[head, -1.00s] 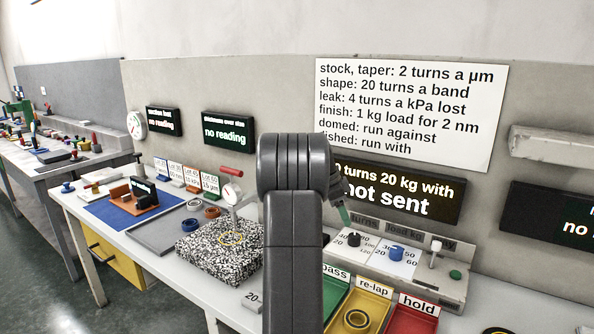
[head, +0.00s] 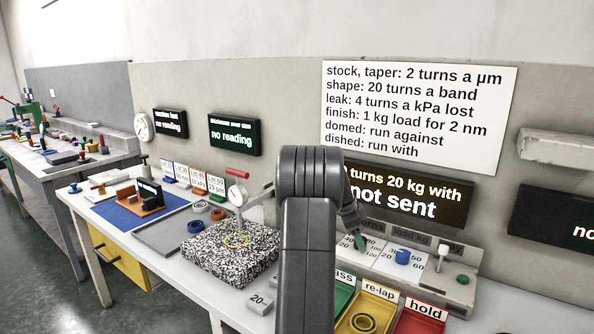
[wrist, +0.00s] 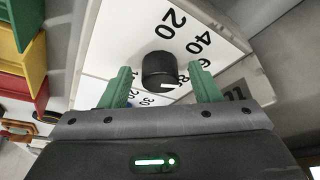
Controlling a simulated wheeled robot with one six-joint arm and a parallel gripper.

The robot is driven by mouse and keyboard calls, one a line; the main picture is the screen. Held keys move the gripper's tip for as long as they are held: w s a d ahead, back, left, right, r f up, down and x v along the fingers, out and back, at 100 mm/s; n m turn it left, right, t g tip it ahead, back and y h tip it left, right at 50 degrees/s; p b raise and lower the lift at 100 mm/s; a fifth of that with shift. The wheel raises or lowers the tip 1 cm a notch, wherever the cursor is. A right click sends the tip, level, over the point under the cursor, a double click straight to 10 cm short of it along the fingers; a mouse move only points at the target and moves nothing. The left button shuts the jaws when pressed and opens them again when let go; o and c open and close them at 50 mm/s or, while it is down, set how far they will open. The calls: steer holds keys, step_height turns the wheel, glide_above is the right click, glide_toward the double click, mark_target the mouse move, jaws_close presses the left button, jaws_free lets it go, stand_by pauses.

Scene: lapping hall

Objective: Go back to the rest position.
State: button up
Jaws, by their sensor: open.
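My gripper (wrist: 162,84) shows in the wrist view with its two green fingers apart. A black knob (wrist: 159,70) with a white mark stands between the fingers, with visible gaps on both sides. It sits on a white dial plate (wrist: 128,40) with printed numbers. In the head view my arm reaches over the control box (head: 459,284), and a green finger (head: 359,242) shows low at its turns dial. The black knob is hidden there by my gripper. A blue knob (head: 403,256) stands to the right on the load dial.
Green, yellow and red trays stand in front of the box; the re-lap tray (head: 384,301) holds a ring. A speckled block (head: 228,262) with a gauge stands left of my arm. A display (head: 440,197) reading "not sent" hangs behind. Room above the box is clear.

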steer(key=p+v, duration=0.1)
steer(key=v, duration=1.3)
steer(key=b+x, duration=0.1)
steer(key=x, duration=1.3)
steer(key=shift+f, duration=0.15)
steer(key=n+t, duration=0.1)
steer(key=n, duration=0.1)
steer(key=shift+s+n, duration=0.15)
steer(key=shift+n, duration=0.15)
steer(key=n, duration=0.2)
steer(key=n+t, duration=0.1)
steer(key=n, duration=0.1)
steer(key=n+t+y+p, duration=0.1)
steer(key=shift+s+d+r+n, duration=0.15)
steer(key=shift+s+r+n, duration=0.1)
steer(key=shift+n, duration=0.15)
steer(key=shift+d+n+t+y+p, duration=0.15)
steer(key=shift+n+y+p, duration=0.35)
steer(key=shift+n, duration=0.6)
steer(key=shift+d+n+t+y+p, duration=0.1)
steer(key=shift+n+t+y+p, duration=0.2)
steer(key=shift+n+p, duration=0.55)
steer(key=shift+d+f+n+t+y, duration=0.15)
steer(key=shift+n+y, duration=0.3)
steer(key=shift+n, duration=0.9)
steer(key=shift+a+r+n+t+y, duration=0.1)
steer(key=shift+n+y, duration=0.35)
steer(key=shift+n, duration=0.85)
steer(key=shift+s+d, duration=0.1)
